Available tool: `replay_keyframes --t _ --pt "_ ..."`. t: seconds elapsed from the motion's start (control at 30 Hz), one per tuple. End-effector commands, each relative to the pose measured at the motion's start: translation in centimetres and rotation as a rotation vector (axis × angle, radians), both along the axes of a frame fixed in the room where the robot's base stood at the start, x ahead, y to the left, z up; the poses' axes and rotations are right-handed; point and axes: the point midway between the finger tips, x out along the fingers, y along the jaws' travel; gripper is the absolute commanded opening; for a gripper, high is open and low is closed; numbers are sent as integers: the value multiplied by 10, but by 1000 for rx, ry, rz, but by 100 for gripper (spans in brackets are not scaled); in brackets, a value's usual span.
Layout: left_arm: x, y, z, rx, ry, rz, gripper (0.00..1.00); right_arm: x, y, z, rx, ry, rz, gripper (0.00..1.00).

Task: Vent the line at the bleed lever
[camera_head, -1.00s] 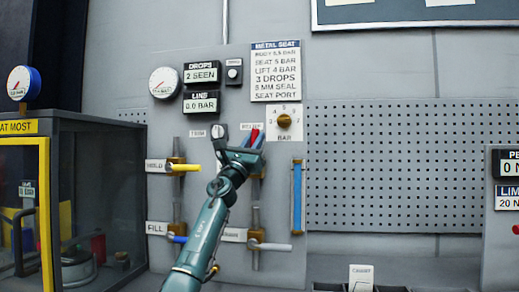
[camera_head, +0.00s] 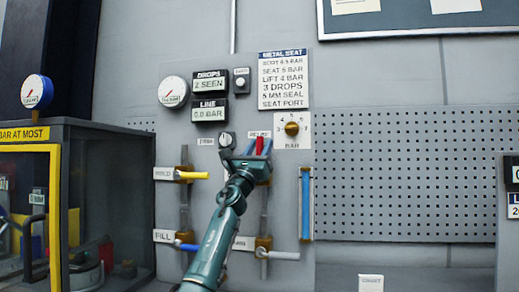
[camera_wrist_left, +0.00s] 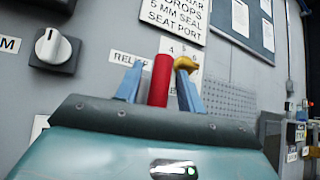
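A grey panel (camera_head: 235,75) carries several levers. A red handle (camera_wrist_left: 160,80) beside a partly hidden label beginning "RELI" stands between the two blue fingers of my left gripper (camera_wrist_left: 160,88). The fingers look apart, with narrow gaps beside the handle. The head view also shows the left gripper (camera_head: 258,147) at the red handle. A yellow lever (camera_head: 192,175) by the HOLD label, a blue lever (camera_head: 188,246) by the FILL label and a pale grey lever (camera_head: 282,255) point right. The pale lever's label is partly covered by my arm. My right gripper is out of view.
The line display (camera_head: 209,111) reads 0.0 BAR and the drops display (camera_head: 209,83) reads 2 SEEN. A brass knob (camera_head: 291,128) sits on the BAR dial. A glazed cabinet (camera_head: 100,200) stands at left. A perforated board (camera_head: 405,175) fills the right.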

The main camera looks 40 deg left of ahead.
Motion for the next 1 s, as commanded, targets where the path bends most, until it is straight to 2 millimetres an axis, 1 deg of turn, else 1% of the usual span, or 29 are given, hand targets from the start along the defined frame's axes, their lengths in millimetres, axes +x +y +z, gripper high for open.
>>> replay_keyframes --t 0.27,0.37,0.47,0.87,1.0 --pt "0 0 -1 2 1 1 41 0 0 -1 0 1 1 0" --pt "-4 0 -4 2 2 4 41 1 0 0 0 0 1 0" --pt "-10 -1 -11 6 4 8 41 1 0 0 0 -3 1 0" --pt "-53 -15 -58 6 6 1 41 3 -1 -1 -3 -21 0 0" --pt "-69 -19 -74 4 4 1 41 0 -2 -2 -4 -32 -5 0"
